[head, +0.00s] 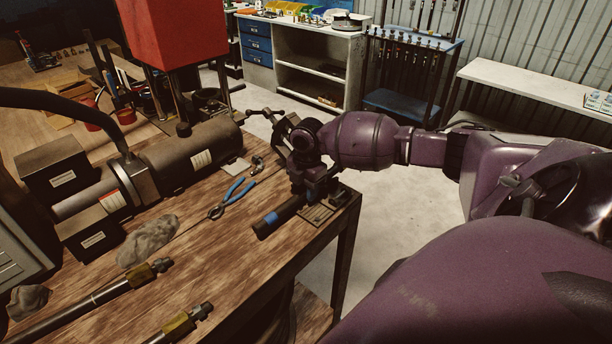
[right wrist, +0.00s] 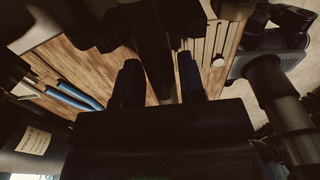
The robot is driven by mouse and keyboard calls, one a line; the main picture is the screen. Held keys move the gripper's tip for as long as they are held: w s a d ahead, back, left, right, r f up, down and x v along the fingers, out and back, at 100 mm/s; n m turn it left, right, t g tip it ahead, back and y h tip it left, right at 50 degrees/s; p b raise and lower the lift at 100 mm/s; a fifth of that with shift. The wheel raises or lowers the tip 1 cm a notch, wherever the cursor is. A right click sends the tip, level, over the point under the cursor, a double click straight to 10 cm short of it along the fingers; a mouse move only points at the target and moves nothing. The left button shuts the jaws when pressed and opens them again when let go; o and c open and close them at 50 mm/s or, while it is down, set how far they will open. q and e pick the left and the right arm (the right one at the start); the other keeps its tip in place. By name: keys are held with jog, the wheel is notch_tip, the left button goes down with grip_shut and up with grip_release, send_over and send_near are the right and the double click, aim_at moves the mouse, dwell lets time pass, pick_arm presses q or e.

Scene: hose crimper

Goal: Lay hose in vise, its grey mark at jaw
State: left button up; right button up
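A black hose (head: 90,303) with a pale grey band and a brass end fitting lies on the bench at the lower left of the head view. My right gripper (head: 312,183) is over the bench's right corner, pointing down and partly hidden by its own arm. In the right wrist view its fingers (right wrist: 158,70) stand apart, with bare wood showing between them and a dark part. A dark metal device with a handle, perhaps the vise (head: 285,125), is just behind the gripper; its jaws are hidden. My left gripper is out of view.
A second brass fitting (head: 181,325) lies near the hose. A grey rag (head: 148,241), blue-handled pliers (head: 232,195) and a dark cylinder with a blue band (head: 279,216) lie on the bench. A large dark machine (head: 190,160) fills its back. Bare wood lies front centre.

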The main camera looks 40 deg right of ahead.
jog(key=o, duration=0.3)
jog(key=r, duration=0.5)
jog(key=r+b, duration=0.1)
jog(key=r, duration=0.3)
jog(key=shift+d+r, duration=0.2)
jog(key=shift+r, duration=0.75)
jog(key=shift+f, duration=0.1)
